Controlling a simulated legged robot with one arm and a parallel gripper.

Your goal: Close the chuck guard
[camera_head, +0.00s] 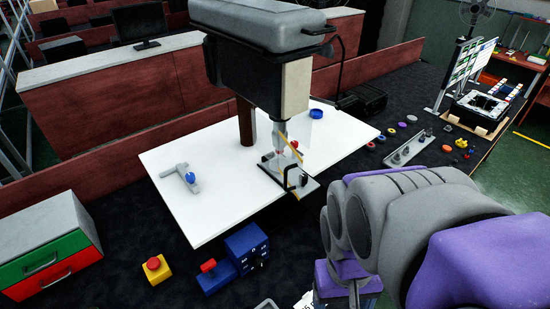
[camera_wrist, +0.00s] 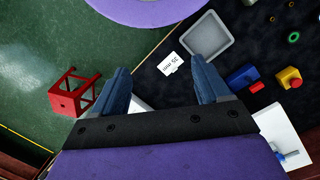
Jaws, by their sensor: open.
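The drill press (camera_head: 262,50), with a dark grey head, stands on a white board in the head view. Its chuck (camera_head: 291,148) points down above a small base plate (camera_head: 290,182). Thin yellow and pale edges show around the chuck; I cannot make out clearly which are the chuck guard or how it stands. My gripper (camera_wrist: 162,78) is open and empty in the wrist view, its two blue-grey fingers wide apart. It points at the floor and table edge, away from the drill press. In the head view my arm covers the lower right and the fingers are hidden.
The white board (camera_head: 215,200) also holds a grey clamp with a blue knob (camera_head: 188,178). A yellow-red button box (camera_head: 155,267) and a blue switch box (camera_head: 245,246) stand before it. A grey tray (camera_wrist: 209,40) and a red stool (camera_wrist: 75,93) show in the wrist view.

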